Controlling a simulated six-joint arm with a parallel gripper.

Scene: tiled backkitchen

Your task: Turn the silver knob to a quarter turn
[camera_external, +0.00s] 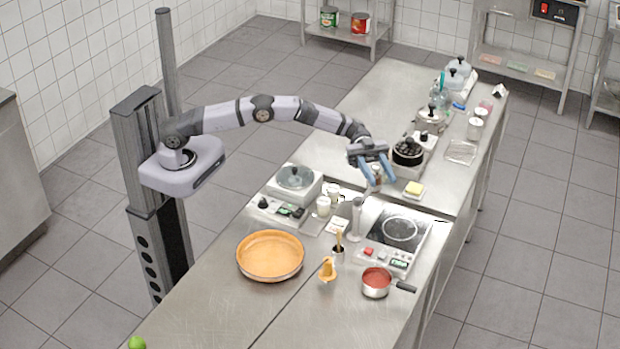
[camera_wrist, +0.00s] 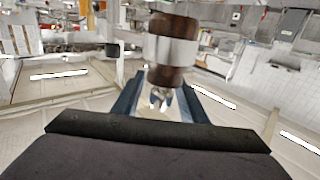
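My gripper (camera_external: 380,184) is above the counter, behind the hob, with its blue fingers pointing down and to the right. I cannot make out for certain which part is the silver knob. A black knob (camera_external: 263,203) shows on the control box at the counter's left side.
A tan round pan (camera_external: 270,256) and a red-filled saucepan (camera_external: 376,283) stand in front.

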